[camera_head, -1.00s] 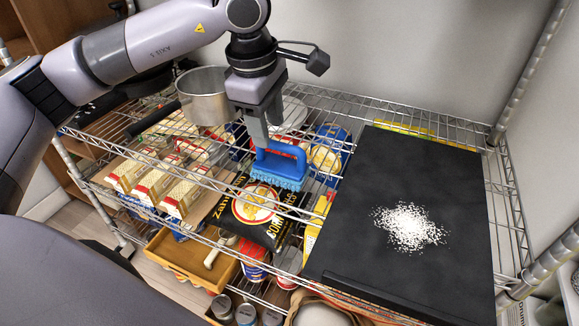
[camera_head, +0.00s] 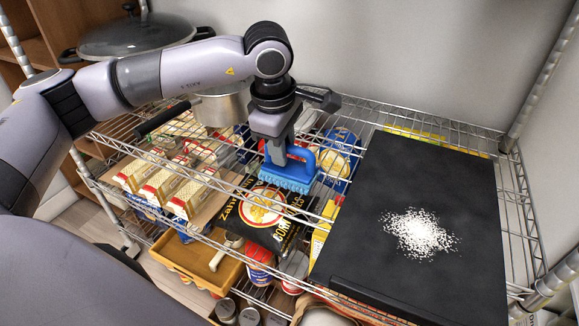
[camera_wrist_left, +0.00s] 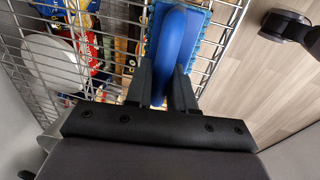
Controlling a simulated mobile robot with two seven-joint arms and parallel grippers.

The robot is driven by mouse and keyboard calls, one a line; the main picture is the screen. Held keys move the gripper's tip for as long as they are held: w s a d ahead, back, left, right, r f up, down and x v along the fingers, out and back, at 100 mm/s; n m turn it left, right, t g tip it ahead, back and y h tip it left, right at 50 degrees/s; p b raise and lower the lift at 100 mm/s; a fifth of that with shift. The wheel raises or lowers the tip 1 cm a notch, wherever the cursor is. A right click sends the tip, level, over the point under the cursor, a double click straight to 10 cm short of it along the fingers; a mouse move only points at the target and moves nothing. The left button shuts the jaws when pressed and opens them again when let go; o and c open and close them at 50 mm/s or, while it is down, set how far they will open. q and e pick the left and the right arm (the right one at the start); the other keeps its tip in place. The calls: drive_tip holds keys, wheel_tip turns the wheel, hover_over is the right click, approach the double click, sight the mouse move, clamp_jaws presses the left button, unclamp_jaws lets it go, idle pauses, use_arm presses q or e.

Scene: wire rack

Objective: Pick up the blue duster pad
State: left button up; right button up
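The blue duster pad (camera_head: 290,174) rests bristles down on the wire rack's top shelf, just left of the black board. Its raised handle shows in the left wrist view (camera_wrist_left: 176,45). My left gripper (camera_head: 279,155) comes down from above at the handle's left end. In the left wrist view my left gripper's fingers (camera_wrist_left: 162,85) stand on both sides of the handle, close against it, so they look shut on it. The fingertips' contact is partly hidden. My right gripper is in neither view.
The black board (camera_head: 440,180) carries a pile of white grains (camera_head: 418,232). A metal pan (camera_head: 222,108) stands behind my left gripper. Packages, a chip bag (camera_head: 262,212) and cans show through the wires (camera_head: 405,112) below. A wall closes off the back.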

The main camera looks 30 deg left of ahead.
use_arm(q)
clamp_jaws()
drive_tip(key=shift+r, duration=0.15)
drive_tip(key=shift+r, duration=0.25)
drive_tip(key=r, duration=0.3)
drive_tip(key=shift+s, duration=0.2)
drive_tip(key=s+d, duration=0.1)
drive_tip(key=s, duration=1.6)
drive_tip(key=shift+s+f, duration=0.15)
drive_tip(key=shift+s, duration=0.15)
